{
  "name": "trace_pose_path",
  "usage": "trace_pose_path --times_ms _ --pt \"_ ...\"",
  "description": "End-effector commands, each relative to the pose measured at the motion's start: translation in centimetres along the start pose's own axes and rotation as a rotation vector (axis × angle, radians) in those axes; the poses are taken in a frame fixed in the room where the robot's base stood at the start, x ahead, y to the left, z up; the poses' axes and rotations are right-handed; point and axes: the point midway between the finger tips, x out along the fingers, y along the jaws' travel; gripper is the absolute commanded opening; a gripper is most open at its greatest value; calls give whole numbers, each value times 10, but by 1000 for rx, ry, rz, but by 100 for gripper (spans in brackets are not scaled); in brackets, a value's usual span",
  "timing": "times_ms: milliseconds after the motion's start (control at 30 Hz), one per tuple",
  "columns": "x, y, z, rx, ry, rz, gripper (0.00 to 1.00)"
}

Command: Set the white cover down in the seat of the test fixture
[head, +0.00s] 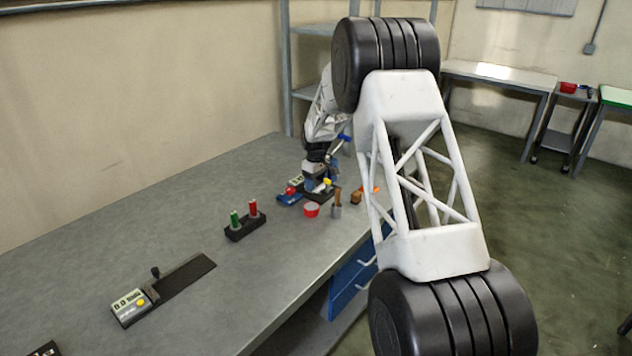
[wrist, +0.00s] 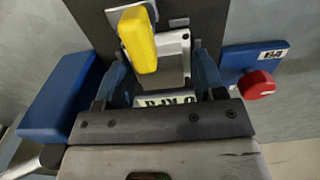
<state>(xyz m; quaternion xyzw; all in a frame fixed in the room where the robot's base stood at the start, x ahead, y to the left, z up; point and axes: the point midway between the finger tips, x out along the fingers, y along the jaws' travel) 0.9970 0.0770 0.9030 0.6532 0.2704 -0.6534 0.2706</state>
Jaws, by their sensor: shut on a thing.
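In the wrist view my gripper (wrist: 163,84) points down with its two blue fingers on either side of a pale grey-white piece, the white cover (wrist: 172,72). The fingers are shut on it. The test fixture has a dark base plate (wrist: 208,20) and a yellow lever (wrist: 139,42) just beyond the cover. A white strip with dark characters shows between the fingers, partly hidden by my gripper. I cannot tell whether the cover touches the seat. In the head view my gripper (head: 318,172) is low over the fixture (head: 322,196), small and partly hidden.
A blue box with a red knob (wrist: 256,84) stands close right of the fixture in the wrist view; a blue block (wrist: 62,92) is at left. The head view shows a red round container (head: 311,210), a rack with green and red items (head: 245,229), and a meter (head: 130,307).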

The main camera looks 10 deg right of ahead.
Motion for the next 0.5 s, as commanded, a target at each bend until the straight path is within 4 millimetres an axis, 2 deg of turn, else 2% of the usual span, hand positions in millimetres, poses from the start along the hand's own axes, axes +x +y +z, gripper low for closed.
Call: trace_pose_path --times_ms 233,267,433,500 --pt "2 0 0 0 1 0 32" --pt "2 0 0 0 1 1 68" --pt "2 0 0 0 0 0 93" --pt "2 0 0 0 0 0 93"
